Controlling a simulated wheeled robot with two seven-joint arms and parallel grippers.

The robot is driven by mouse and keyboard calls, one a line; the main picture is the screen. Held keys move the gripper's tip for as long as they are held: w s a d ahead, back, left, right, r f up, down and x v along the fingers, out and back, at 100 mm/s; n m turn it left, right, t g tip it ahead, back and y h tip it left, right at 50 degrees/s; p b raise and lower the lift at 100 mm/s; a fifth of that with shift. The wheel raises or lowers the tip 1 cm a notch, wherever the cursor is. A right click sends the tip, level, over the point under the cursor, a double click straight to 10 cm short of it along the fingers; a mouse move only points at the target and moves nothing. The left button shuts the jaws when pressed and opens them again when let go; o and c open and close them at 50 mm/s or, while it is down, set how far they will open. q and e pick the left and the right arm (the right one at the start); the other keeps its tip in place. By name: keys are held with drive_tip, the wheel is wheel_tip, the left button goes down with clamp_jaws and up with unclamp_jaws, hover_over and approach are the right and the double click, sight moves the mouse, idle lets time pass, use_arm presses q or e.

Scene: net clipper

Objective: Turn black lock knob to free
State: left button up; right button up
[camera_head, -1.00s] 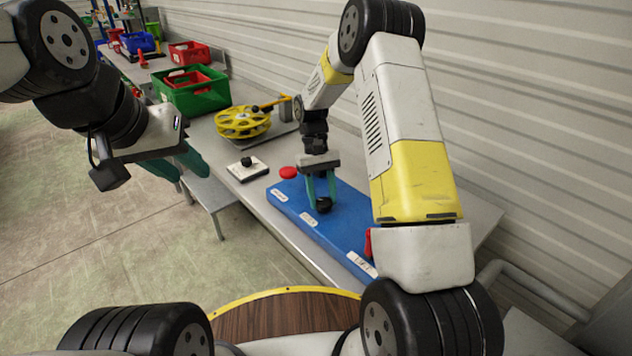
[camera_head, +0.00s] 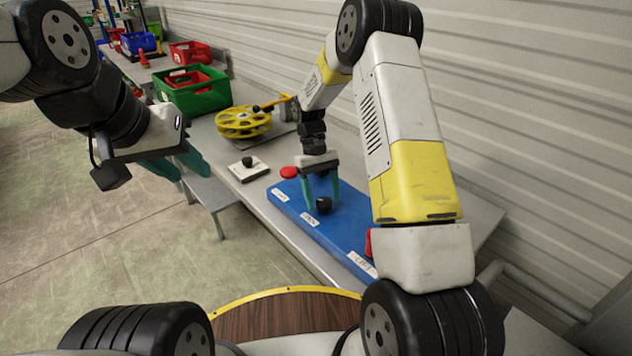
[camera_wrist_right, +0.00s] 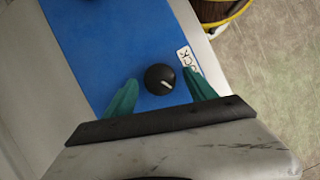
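The black lock knob (camera_head: 323,205) stands on the blue panel (camera_head: 348,224), beside a white label (camera_head: 309,219). In the right wrist view the round knob (camera_wrist_right: 158,77) shows a short pale mark pointing to the lower right, and the label (camera_wrist_right: 188,61), partly covered by a finger, ends in "CK". My right gripper (camera_head: 321,200) is open over the panel, with one teal finger on each side of the knob. Gaps show between knob and fingers in the wrist view (camera_wrist_right: 160,92). My left gripper (camera_head: 190,172) is open and empty, off to the left above the floor.
A red button (camera_head: 289,172) is at the panel's far end, and a red part (camera_head: 368,243) at its near end is partly hidden by my right arm. A small white plate with a black knob (camera_head: 247,163), a yellow reel (camera_head: 243,122) and a green crate (camera_head: 192,92) stand further back.

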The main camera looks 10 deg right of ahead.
drive_tip(key=shift+r, duration=0.1)
drive_tip(key=v, duration=0.7)
drive_tip(key=shift+r, duration=0.25)
drive_tip(key=shift+w+a, duration=0.1)
drive_tip(key=shift+w, duration=0.05)
wheel_tip(320, 180, up, 17)
drive_tip(key=m+t+y, duration=0.2)
drive_tip(key=t, duration=0.3)
hover_over(324, 199)
drive_tip(key=s+d, duration=0.2)
drive_tip(key=s, duration=0.6)
drive_tip(key=s+r+t, duration=0.1)
drive_tip(key=s+t, duration=0.1)
drive_tip(key=s, duration=0.5)
drive_tip(key=s+r+m+t+y, duration=0.1)
drive_tip(key=s+r+t, duration=0.1)
drive_tip(key=s, duration=0.6)
drive_tip(key=shift+d+r+t+y, duration=0.2)
drive_tip(key=shift+d+t+y, duration=0.1)
drive_tip(key=shift+t, duration=0.4)
